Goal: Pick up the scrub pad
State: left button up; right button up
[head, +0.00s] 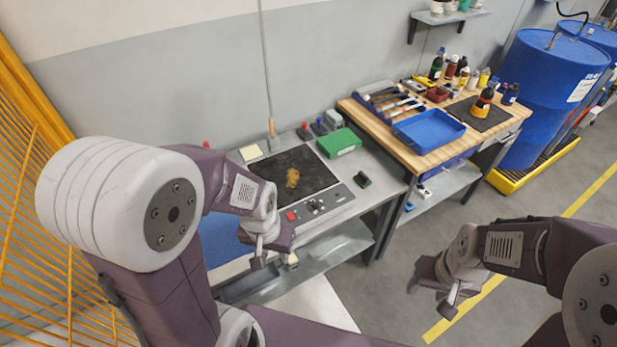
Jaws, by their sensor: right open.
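No scrub pad can be named with certainty. A small dark green block (362,180) at the right edge of the grey workbench may be it. A crumpled yellow-brown piece (292,178) lies on the black mat (308,160) of that bench. My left gripper (270,248) hangs in front of the bench's front edge, below the mat in the picture, apart from both items. Its jaws are too small and overlapped to read. My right gripper (432,288) is open and empty over the floor, right of the bench.
A green box (338,142) stands at the back of the grey bench. A wooden table (390,152) to its right carries a blue tray (428,130), brushes and bottles. Blue drums (548,85) stand at far right. Yellow fencing (30,200) is at left.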

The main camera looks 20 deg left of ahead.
aim_at(361, 179)
jog(key=i+l, duration=0.3)
jog(key=i, duration=0.15)
jog(key=i+l+z, duration=0.1)
jog(key=i+l, duration=0.2)
jog(key=i, duration=0.2)
jog(key=i+l, duration=0.3)
jog(key=i, duration=0.15)
jog(key=z, duration=0.05)
